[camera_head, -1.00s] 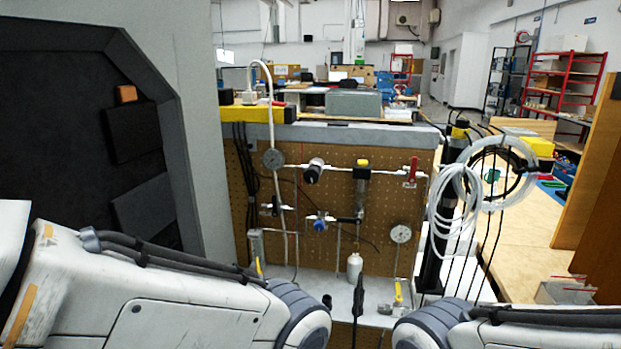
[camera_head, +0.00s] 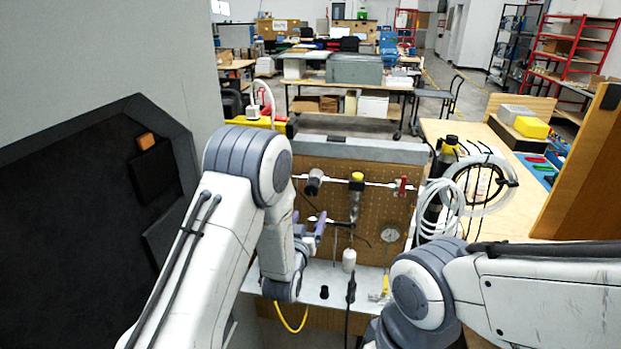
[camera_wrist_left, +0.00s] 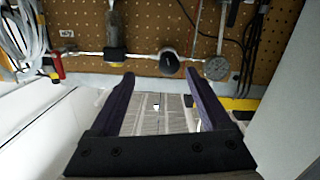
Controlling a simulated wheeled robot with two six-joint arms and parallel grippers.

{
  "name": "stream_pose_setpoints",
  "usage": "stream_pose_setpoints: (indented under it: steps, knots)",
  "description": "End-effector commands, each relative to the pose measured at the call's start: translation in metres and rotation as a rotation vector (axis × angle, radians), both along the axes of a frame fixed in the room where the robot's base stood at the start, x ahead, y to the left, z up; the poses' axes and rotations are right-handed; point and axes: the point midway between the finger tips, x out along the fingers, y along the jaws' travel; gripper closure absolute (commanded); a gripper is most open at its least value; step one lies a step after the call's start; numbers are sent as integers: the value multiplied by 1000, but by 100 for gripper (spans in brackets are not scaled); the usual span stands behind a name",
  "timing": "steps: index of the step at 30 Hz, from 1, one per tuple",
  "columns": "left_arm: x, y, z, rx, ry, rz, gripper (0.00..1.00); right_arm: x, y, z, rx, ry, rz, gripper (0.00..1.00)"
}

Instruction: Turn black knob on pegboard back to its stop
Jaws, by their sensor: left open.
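The black knob (camera_head: 313,183) sits on the white horizontal pipe of the brown pegboard (camera_head: 385,205). In the left wrist view, which is upside down, the black knob (camera_wrist_left: 171,64) shows just beyond the fingertips, in the gap between them and nearer the right one. My left gripper (camera_head: 310,226) is in front of the board, lower than the knob in the head view. In the wrist view the left gripper (camera_wrist_left: 159,75) is open with its fingers apart and empty. I cannot tell the exact distance to the knob. My right gripper is not in view.
The same pipe carries a yellow-topped regulator (camera_head: 356,181) and a red valve handle (camera_head: 402,186). A gauge (camera_head: 390,234) and a white bottle (camera_head: 349,260) are lower on the board. Coiled white tubing (camera_head: 450,208) hangs at the right. A grey panel stands close on the left.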

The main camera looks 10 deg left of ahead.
Motion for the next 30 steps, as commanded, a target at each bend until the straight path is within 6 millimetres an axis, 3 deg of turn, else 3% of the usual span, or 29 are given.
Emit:
stream_pose_setpoints:
  steps: [1,8,21,30]
  knots:
    - [1,8,6,-3,-30,15,19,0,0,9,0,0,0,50]
    - [8,17,13,-8,-91,33,19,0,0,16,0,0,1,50]
    - [77,13,15,-8,-89,31,19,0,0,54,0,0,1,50]
    - [104,13,12,-7,-89,31,19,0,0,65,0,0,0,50]
